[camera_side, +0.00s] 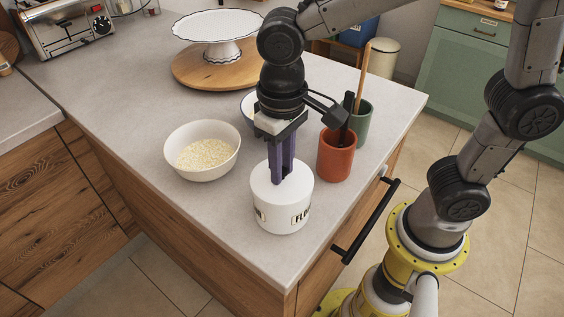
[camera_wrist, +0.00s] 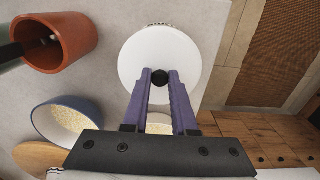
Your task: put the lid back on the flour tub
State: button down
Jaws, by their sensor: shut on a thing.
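The white flour tub (camera_side: 283,215) stands upright near the front corner of the counter, with dark lettering on its side. A round white lid (camera_wrist: 185,62) with a dark knob (camera_wrist: 160,77) shows from above in the wrist view and covers the tub's top. My gripper (camera_side: 281,180) points straight down over the tub. Its purple fingers (camera_wrist: 160,76) are shut on the lid's knob. In the side view the lid (camera_side: 300,178) looks level on the tub's top, with no clear gap; the fingers hide part of it.
A white bowl of flakes (camera_side: 202,135) stands left of the tub. A terracotta pot (camera_side: 336,158) and a green pot (camera_side: 362,125) with utensils stand close on the right. A blue-rimmed bowl (camera_wrist: 52,108), a wooden board (camera_side: 190,75) and a cake stand (camera_side: 222,50) are behind.

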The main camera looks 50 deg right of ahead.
dwell(0.3)
jog(key=shift+c, duration=0.8)
grip_release()
jog(key=shift+r, duration=3.5)
grip_shut()
